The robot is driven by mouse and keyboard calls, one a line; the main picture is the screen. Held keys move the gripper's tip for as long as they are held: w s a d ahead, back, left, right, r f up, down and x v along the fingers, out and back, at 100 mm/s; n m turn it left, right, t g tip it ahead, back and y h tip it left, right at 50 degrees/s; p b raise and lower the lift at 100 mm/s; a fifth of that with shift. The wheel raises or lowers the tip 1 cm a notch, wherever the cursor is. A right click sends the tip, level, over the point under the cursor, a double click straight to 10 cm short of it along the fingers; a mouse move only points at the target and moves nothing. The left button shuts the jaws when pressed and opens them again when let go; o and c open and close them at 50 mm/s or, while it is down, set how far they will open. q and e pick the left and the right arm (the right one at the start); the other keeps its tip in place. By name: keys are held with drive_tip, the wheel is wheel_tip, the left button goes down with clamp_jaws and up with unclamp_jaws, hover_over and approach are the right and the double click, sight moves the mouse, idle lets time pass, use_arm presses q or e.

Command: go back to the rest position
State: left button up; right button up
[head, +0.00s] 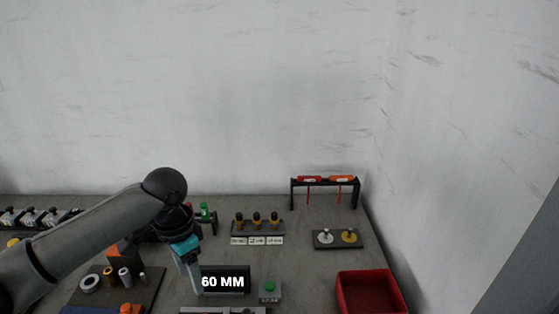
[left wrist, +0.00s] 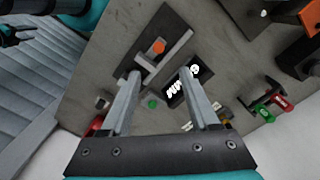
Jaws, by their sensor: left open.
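My left arm comes in from the left in the head view. Its gripper (head: 193,279) points down over the bench, beside the black display reading "60 MM" (head: 223,282). In the left wrist view the two fingers of this gripper (left wrist: 161,76) stand wide apart with nothing held between them. The display (left wrist: 178,94) shows there beside one finger, partly covered by it. How high the fingertips are above the bench is hard to tell. My right gripper cannot be made out in either view.
A green button box (head: 269,290) and a red bin (head: 369,292) stand right of the gripper. Behind are a rack with several dark-and-yellow pieces (head: 257,222), a plate with two discs (head: 337,239) and a tool stand (head: 325,181). A dark tray of parts (head: 151,277) is at left.

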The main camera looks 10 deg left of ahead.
use_arm(q)
drive_tip(key=s+d+f+n+t+h, duration=0.1)
drive_tip(key=s+d+f+t, duration=0.1)
drive_tip(key=s+d+f, duration=0.35)
drive_tip(key=s+d+f+t+h, duration=0.1)
drive_tip(key=s+d+f, duration=0.2)
drive_tip(key=s+d, duration=0.5)
drive_tip(key=s+a+n+y, duration=0.2)
drive_tip(key=s+a+n, duration=0.1)
drive_tip(key=s, duration=0.1)
wheel_tip(320, 180, down, 26)
drive_tip(key=s+b, duration=0.2)
drive_tip(key=b, duration=0.3)
drive_tip(key=s+a+f+g+b, duration=0.2)
drive_tip(key=s+f+b, duration=0.1)
drive_tip(key=s+f, duration=1.2)
wheel_tip(320, 180, down, 3)
drive_tip(key=shift+s+a+r+b, duration=0.1)
drive_tip(key=shift+s+a+b, duration=0.2)
drive_tip(key=shift+a, duration=0.1)
